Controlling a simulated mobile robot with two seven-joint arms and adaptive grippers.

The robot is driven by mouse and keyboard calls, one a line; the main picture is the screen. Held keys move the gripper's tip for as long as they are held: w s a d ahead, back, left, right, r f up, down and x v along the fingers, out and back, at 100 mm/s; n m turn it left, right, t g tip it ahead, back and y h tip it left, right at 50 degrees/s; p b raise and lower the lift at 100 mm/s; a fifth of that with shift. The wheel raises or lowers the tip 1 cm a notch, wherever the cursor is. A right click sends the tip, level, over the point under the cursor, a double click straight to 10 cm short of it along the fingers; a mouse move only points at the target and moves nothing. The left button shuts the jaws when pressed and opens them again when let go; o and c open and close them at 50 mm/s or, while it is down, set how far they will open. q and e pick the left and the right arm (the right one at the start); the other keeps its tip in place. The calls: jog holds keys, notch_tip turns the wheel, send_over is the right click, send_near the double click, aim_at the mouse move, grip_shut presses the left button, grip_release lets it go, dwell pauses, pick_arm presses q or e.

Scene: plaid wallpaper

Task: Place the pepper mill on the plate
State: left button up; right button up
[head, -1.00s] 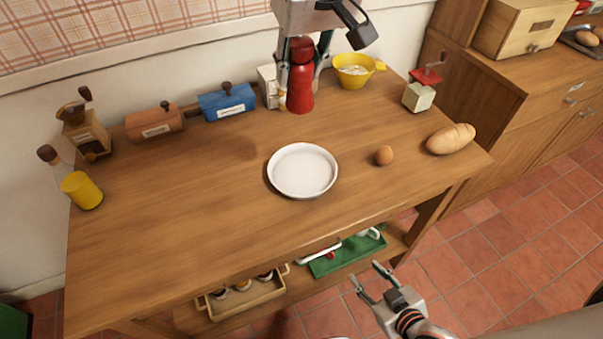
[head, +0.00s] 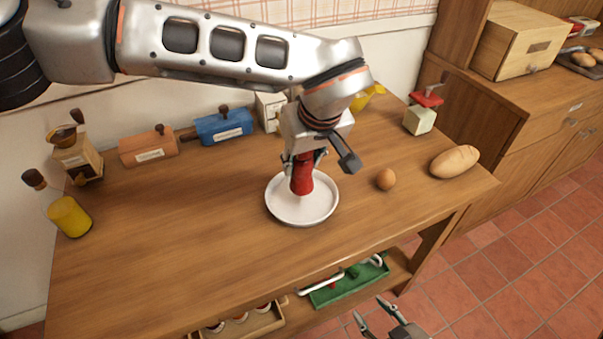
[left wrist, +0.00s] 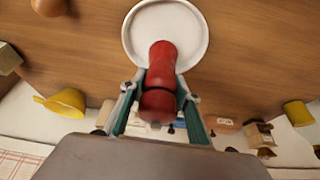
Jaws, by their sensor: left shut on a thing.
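The red pepper mill (head: 302,181) is held by my left gripper (head: 304,158), which is shut around it. It also shows between the fingers in the left wrist view (left wrist: 163,62). The mill's lower end is over the white round plate (head: 319,212), towards its back part in the head view. The plate also shows in the left wrist view (left wrist: 140,25). I cannot tell whether the mill touches the plate. My right gripper (head: 373,311) is open and empty at the bottom edge of the head view, in front of the table.
An egg (head: 386,179) and a bread loaf (head: 455,161) lie right of the plate. A red-topped grinder (head: 420,117) and a yellow cup (head: 366,98) stand behind. Blue (head: 224,127) and orange (head: 148,147) boxes line the wall. The table's front left is clear.

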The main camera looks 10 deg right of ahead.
aim_at(302, 175)
pick_arm(q)
notch_tip(302, 175, down, 4)
jog(key=shift+r, duration=0.1)
jog(key=o, duration=1.2)
jog(key=shift+f, duration=0.2)
jog(key=shift+r, duration=0.1)
